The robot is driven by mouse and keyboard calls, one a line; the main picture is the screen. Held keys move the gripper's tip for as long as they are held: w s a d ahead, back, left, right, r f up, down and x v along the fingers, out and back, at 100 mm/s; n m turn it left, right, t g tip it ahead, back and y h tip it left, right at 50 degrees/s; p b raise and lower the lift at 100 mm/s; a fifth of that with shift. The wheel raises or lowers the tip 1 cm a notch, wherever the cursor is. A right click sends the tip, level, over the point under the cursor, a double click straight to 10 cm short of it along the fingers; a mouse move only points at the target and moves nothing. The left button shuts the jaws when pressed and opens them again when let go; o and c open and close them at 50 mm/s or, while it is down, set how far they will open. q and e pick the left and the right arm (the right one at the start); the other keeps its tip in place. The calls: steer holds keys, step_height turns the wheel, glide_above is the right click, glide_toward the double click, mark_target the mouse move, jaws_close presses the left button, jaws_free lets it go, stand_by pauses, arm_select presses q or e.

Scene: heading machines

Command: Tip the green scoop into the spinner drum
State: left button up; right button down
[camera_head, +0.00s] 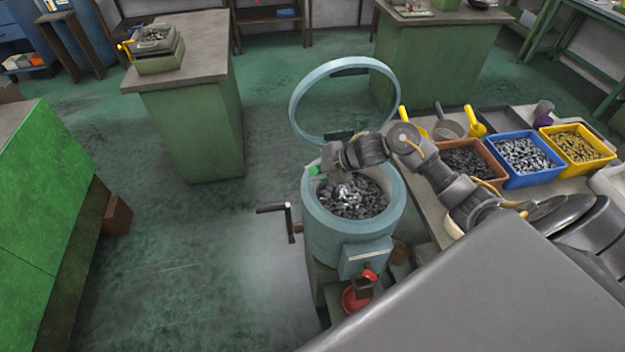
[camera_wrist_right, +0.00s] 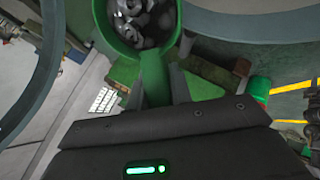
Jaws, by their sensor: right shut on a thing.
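The light blue spinner drum (camera_head: 322,228) stands at centre in the head view, its ring-shaped lid (camera_head: 293,112) raised behind it. Grey metal parts (camera_head: 355,205) fill its open mouth. My right gripper (camera_head: 327,162) is over the drum's rear rim, shut on the green scoop. A bit of the scoop's green (camera_head: 314,170) shows beside the gripper; the rest is mostly hidden. In the wrist view, the scoop's handle (camera_wrist_right: 154,78) sits between the fingers, and its round bowl (camera_wrist_right: 104,22) shows metal parts inside. I cannot tell its exact tilt. My left gripper is not in view.
On the table right of the drum are a brown bin (camera_head: 466,163), a blue bin (camera_head: 522,160) and a yellow bin (camera_head: 573,149) of parts, with other scoops behind. A crank handle (camera_head: 289,222) sticks out left of the drum. Open floor lies to the left.

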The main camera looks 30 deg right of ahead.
steer(key=s+d+t+y+b, duration=0.1)
steer(key=t+y+b, duration=0.1)
steer(key=b, duration=0.2)
steer(key=s+d+t+y+b, duration=0.1)
steer(key=d+t+y+b, duration=0.1)
steer(key=b, duration=0.3)
steer(key=s+d+m+t+y+b, duration=0.1)
steer(key=t+y+b, duration=0.1)
steer(key=b, duration=0.2)
steer(key=shift+s+d+y, duration=0.2)
steer(key=shift+y, duration=0.2)
steer(key=shift+r, duration=0.1)
steer(key=shift+t, duration=0.3)
steer(key=s+a+m+t+h, duration=0.2)
steer(key=s+a, duration=0.5)
steer(key=a, duration=0.6)
steer(key=shift+r+m+t+h, duration=0.25)
steer(key=shift+m+h, duration=0.35)
steer(key=shift+h, duration=0.3)
